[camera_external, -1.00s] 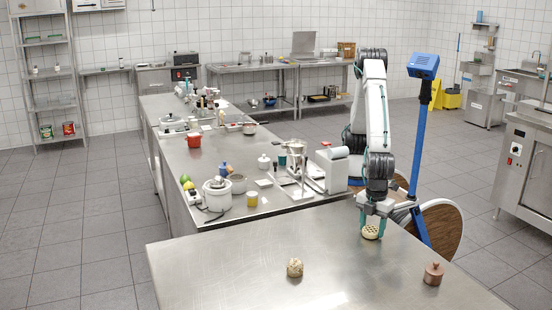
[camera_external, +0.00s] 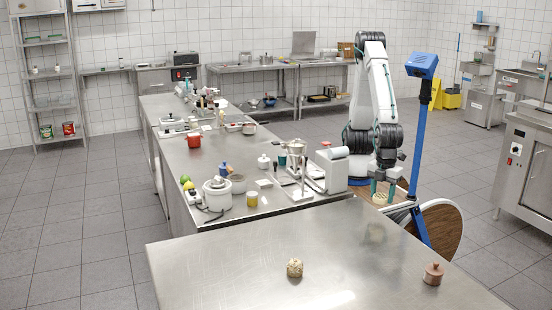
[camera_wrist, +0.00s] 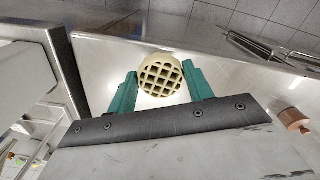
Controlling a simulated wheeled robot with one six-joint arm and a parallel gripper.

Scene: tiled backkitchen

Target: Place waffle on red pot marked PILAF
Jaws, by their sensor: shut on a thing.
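The waffle (camera_external: 379,198) is round, pale yellow and gridded. My gripper (camera_external: 381,189) is shut on it and holds it above the back right edge of the near steel table. In the wrist view the waffle (camera_wrist: 160,75) sits between the two green fingers of my gripper (camera_wrist: 160,88). A red pot (camera_external: 193,141) stands on the long middle counter, far to the left of my gripper. Its marking is too small to read. It does not show in the wrist view.
The near table (camera_external: 225,263) bears a lumpy beige item (camera_external: 295,268) and a small brown lidded pot (camera_external: 433,274). A scale-like appliance (camera_external: 331,170), a metal stand (camera_external: 296,160) and a white cooker (camera_external: 217,194) crowd the middle counter between my arm and the red pot.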

